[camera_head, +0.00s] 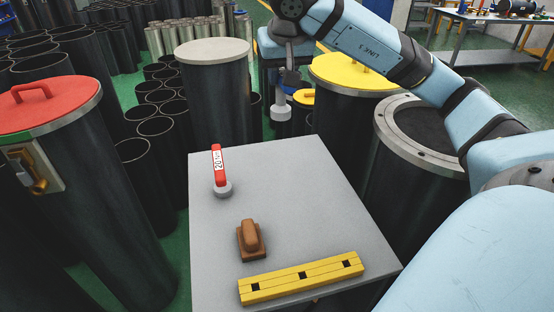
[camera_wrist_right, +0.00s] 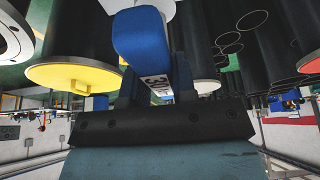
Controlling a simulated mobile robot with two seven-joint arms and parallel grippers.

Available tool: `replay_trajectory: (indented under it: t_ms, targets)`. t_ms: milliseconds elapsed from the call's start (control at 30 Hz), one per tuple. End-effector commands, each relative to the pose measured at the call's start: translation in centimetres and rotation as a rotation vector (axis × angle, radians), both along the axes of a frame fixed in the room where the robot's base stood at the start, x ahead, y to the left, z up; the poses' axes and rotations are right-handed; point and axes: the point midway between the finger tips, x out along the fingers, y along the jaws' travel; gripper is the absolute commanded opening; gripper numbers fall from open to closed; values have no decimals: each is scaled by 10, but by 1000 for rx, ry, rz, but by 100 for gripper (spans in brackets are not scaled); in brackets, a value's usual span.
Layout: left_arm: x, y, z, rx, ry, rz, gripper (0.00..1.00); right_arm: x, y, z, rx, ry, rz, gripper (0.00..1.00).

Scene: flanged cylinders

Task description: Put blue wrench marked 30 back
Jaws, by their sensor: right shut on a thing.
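The blue wrench marked 30 (camera_wrist_right: 141,42) is in my right gripper (camera_wrist_right: 155,88), seen close up in the wrist view. Its thick blue handle fills the top middle, and a white label with "30" shows between the fingers. In the head view my right gripper (camera_head: 290,76) hangs beyond the grey table's far edge, beside the yellow-lidded cylinder. The wrench's pale round head (camera_head: 281,113) hangs below it, clear of the table; most of the wrench is hard to make out there. My left gripper is out of view.
The grey table (camera_head: 210,265) holds a red wrench marked 20 (camera_head: 218,165), a brown block-shaped tool (camera_head: 250,240) and a yellow bar (camera_head: 302,278). Around it stand black cylinders with red (camera_head: 60,112), pale (camera_head: 212,50) and yellow (camera_head: 335,75) lids, and an open flanged one (camera_head: 395,135).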

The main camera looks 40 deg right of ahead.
Motion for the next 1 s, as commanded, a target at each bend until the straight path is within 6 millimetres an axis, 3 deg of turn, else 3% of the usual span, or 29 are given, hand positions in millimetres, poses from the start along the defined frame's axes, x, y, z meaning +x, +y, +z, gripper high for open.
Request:
replay_trajectory:
  t_ms: [167, 700, 1000]
  targets:
    - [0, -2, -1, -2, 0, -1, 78, 0, 0, -11, -1, 2, 0, 0]
    - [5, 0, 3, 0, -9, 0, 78, 0, 0, -142, -1, 4, 1, 0]
    - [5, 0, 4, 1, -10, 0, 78, 1, 0, -167, 0, 1, 1, 0]
